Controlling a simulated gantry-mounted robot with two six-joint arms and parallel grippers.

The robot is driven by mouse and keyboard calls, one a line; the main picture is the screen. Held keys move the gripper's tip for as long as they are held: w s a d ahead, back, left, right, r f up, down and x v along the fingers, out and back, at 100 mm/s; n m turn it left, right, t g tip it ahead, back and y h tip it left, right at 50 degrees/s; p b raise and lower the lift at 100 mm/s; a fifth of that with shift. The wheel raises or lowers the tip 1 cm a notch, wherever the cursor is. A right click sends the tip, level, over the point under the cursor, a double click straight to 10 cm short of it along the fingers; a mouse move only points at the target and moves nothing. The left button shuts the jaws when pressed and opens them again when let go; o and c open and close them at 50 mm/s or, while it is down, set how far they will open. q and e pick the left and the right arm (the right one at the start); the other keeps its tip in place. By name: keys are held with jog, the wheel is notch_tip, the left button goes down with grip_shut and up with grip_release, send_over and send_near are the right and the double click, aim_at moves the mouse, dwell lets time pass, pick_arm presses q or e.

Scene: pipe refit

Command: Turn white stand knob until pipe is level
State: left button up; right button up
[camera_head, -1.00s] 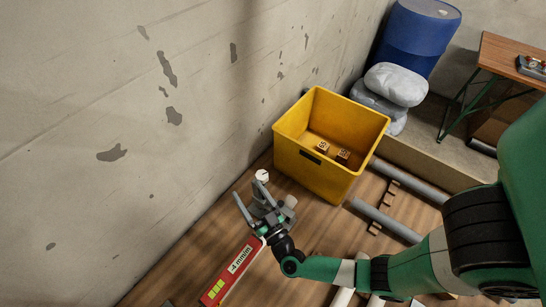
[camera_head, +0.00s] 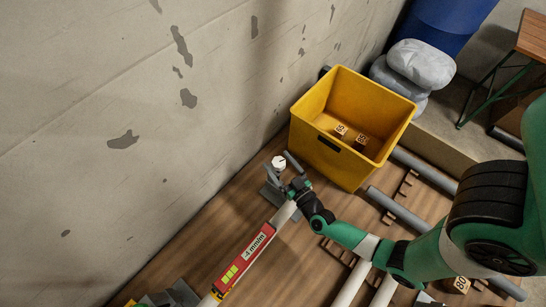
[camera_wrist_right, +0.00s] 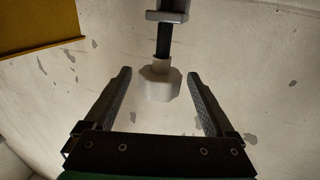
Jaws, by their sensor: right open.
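The white stand knob (camera_head: 279,162) is at the top of a grey stand (camera_head: 269,190) near the wall. In the right wrist view the knob (camera_wrist_right: 159,84) is faceted and sits on a dark shaft between my right fingers. My right gripper (camera_head: 284,171) is open around the knob, with a visible gap on both sides. The white pipe (camera_head: 284,214) runs from the stand toward the lower left. A red level (camera_head: 246,257) lies along it, reading about -4 mm/m with green bars. My left gripper is not seen.
A yellow crate (camera_head: 308,101) with small brown blocks stands just beyond the stand. The wall (camera_head: 90,90) is close on the left. Grey pipes (camera_head: 400,213) and white pipes (camera_head: 352,283) lie on the floor to the right. A grey part (camera_head: 184,292) shows at the lower edge.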

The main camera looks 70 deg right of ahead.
aim_at(275, 158)
jog(key=shift+b+x, duration=0.3)
jog(key=shift+x, duration=1.55)
jog(key=c, duration=1.4)
